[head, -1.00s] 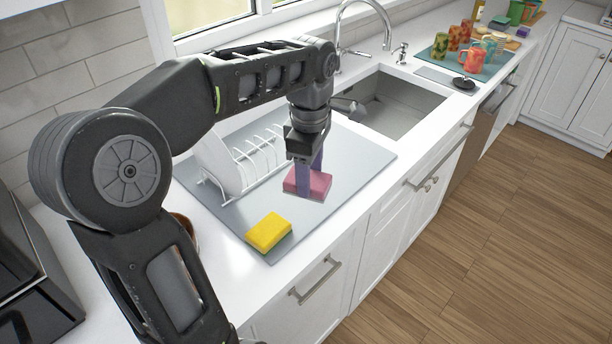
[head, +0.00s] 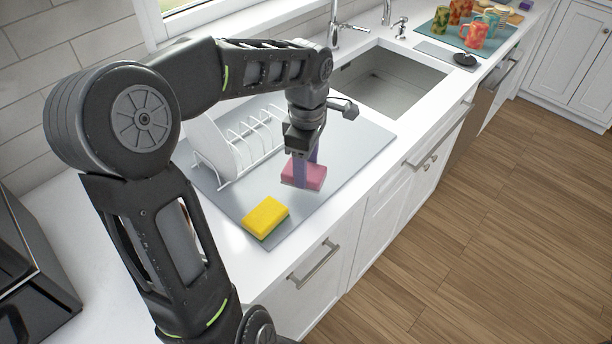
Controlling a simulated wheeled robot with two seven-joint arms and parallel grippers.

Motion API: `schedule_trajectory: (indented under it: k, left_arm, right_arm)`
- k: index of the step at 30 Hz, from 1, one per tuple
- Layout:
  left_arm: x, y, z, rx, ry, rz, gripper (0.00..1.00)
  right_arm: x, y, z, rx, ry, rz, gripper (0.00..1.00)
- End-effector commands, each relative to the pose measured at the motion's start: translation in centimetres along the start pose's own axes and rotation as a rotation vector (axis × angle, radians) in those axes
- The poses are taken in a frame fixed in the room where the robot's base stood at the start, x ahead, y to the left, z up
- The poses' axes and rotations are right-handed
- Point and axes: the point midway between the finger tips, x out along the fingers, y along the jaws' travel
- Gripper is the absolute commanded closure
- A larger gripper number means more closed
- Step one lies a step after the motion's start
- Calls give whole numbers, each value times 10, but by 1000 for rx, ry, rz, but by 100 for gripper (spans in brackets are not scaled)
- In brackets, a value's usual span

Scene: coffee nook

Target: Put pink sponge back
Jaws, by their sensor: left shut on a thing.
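The pink sponge (head: 311,177) is between the purple fingers of my left gripper (head: 304,173), over the grey mat (head: 345,165) beside the sink. My left gripper points down and is shut on the sponge. Whether the sponge touches the mat is hard to tell. A yellow sponge (head: 265,217) lies on the mat's near left part, apart from the pink one. My right gripper does not show.
A white dish rack (head: 250,145) with a plate stands on the mat, left of the gripper. The sink (head: 385,85) is behind to the right. Several mugs (head: 475,36) stand on a teal mat farther back. The counter's front edge is close to the mat.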

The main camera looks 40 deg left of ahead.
Motion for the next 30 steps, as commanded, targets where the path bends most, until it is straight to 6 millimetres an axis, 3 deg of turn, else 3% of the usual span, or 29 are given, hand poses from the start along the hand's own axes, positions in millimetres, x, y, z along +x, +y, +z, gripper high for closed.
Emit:
schedule_trajectory:
  k: [9,18,25,26,30]
  left_arm:
    - [3,0,0,0,0,1,85]
    - [36,-1,0,0,0,-2,85]
    - [39,0,0,0,0,1,85]
    - [39,0,0,0,0,1,45]
    - [39,0,0,0,0,1,34]
  right_arm:
    - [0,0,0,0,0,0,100]
    - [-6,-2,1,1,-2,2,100]
    - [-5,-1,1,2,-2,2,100]
    - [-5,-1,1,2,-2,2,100]
    - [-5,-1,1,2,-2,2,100]
